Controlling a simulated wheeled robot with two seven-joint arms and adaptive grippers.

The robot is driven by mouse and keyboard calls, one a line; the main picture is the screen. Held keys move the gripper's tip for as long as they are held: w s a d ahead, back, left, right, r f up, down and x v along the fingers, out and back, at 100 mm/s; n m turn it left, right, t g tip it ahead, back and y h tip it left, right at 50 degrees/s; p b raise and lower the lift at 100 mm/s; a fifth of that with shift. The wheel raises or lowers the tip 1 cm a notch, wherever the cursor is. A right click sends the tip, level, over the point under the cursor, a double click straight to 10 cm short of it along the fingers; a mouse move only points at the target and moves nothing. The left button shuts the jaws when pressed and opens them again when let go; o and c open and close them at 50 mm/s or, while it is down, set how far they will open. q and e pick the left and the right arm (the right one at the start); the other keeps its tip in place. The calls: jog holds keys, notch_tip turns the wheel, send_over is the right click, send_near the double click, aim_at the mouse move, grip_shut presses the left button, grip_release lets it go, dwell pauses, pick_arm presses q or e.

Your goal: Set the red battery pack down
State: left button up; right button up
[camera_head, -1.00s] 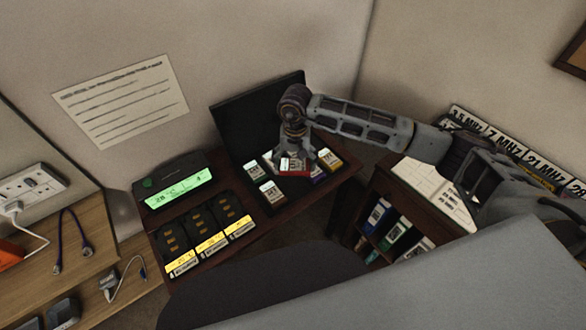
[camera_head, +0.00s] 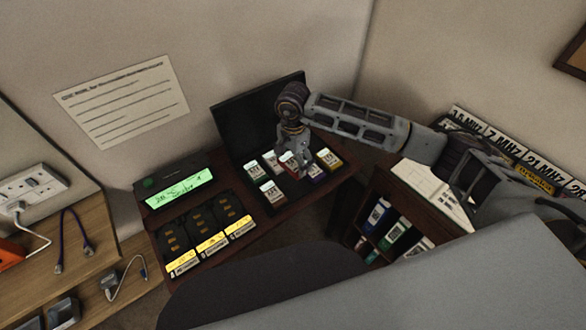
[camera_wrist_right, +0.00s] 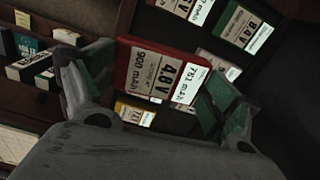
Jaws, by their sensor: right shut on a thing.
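The red battery pack (camera_wrist_right: 165,68), with a white label reading 4.8V, is between the two finger pads of my right gripper (camera_wrist_right: 152,88) in the right wrist view. The gripper is shut on it. In the head view, my right gripper (camera_head: 295,165) hangs over the open black case, and the pack's label (camera_head: 288,158) shows partly beside the fingers. Whether the pack touches the case floor cannot be told. My left gripper is not in view.
Several other labelled packs, including a yellow one (camera_head: 329,159) and a brown one (camera_head: 271,192), lie close around the gripper. The case lid (camera_head: 255,115) stands behind. A charger with a green display (camera_head: 180,190) and black bays (camera_head: 205,222) is at left. A bookshelf (camera_head: 385,215) is at right.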

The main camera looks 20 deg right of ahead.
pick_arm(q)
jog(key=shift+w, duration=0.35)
pick_arm(e)
jog(key=shift+m, duration=0.6)
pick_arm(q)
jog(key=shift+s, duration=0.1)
